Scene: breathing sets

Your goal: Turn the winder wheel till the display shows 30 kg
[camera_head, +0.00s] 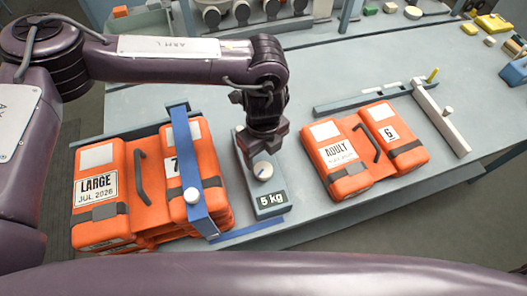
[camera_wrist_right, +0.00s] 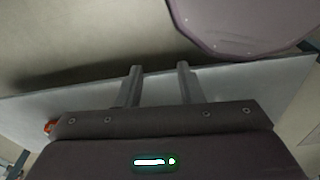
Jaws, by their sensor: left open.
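The winder box (camera_head: 279,207) is a long grey-blue block on the table, with a display (camera_head: 271,199) on its near end reading 5 kg. Its winder wheel (camera_head: 262,171) is a pale round knob with a dark mark on top. My left gripper (camera_head: 251,160) points down at the wheel with its jaws open, its fingers partly hiding the far side of the wheel. I cannot tell whether they touch it. My right gripper (camera_wrist_right: 158,84) shows in the right wrist view, fingers apart and empty, away from the winder.
A stack of orange packs labelled LARGE (camera_head: 97,187) stands left of the winder, with a blue strap (camera_head: 186,150) over it. An orange ADULT pack (camera_head: 338,157) lies to the right. Small coloured items lie at the back.

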